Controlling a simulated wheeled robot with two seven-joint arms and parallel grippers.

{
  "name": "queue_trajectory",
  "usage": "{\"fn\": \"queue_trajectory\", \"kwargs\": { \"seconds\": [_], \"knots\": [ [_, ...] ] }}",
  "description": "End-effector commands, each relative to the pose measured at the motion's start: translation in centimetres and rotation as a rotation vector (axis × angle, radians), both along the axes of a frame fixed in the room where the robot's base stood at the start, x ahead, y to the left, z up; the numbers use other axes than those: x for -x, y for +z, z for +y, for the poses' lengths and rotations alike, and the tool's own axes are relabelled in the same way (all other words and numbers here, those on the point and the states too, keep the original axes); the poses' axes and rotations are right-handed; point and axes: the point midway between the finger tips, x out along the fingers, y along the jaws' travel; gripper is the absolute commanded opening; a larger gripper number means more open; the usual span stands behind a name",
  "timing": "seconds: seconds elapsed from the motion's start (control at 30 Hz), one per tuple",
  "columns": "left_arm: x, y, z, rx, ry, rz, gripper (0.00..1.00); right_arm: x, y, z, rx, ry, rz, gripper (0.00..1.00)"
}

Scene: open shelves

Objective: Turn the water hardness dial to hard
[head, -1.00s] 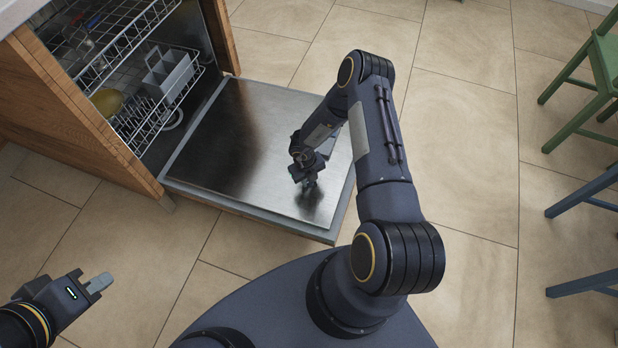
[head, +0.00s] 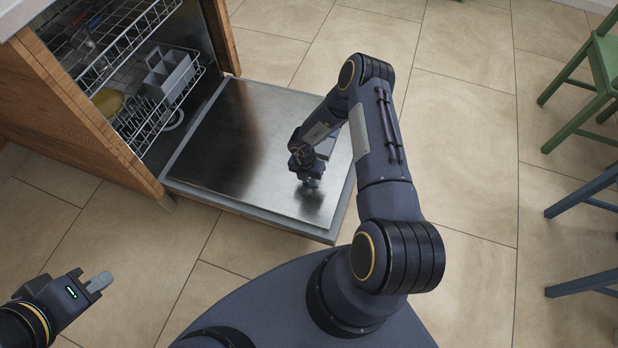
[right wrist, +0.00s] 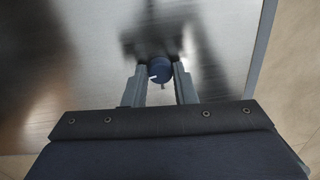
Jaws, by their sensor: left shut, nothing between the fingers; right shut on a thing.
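The water hardness dial (right wrist: 159,71) is a small dark blue knob with a white pointer mark, on the steel inner face of the open dishwasher door (head: 225,150). In the right wrist view the dial sits between the fingertips of my right gripper (right wrist: 160,76), which is shut on it. The white mark points to the left in that view. No scale or lettering is readable around it. In the head view my right gripper (head: 311,183) reaches down to the door and hides the dial. My left gripper (head: 100,283) is shut and empty above the floor at lower left.
The dishwasher's racks (head: 150,105) are pulled partly out, with a grey cutlery basket (head: 168,73) in the lower one. A green chair (head: 590,85) and blue chair legs (head: 585,190) stand at the right. The tiled floor between is clear.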

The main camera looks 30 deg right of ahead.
Motion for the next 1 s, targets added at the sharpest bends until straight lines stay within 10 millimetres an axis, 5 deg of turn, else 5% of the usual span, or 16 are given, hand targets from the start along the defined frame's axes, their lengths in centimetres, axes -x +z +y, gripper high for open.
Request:
{"fn": "queue_trajectory", "kwargs": {
  "seconds": [0.87,0.9,1.0],
  "knots": [
    [0.00,0.13,0.00,0.000,0.000,0.000,0.00,-0.01,-0.01,-0.05,0.004,-0.162,-0.003,0.02],
    [0.00,0.13,0.00,0.000,0.000,0.000,0.00,-0.01,-0.01,-0.04,0.004,-0.162,-0.003,0.27],
    [0.00,0.13,0.00,0.000,0.000,0.000,0.00,-0.01,-0.01,-0.04,0.005,-0.161,-0.004,0.34]
  ]
}}
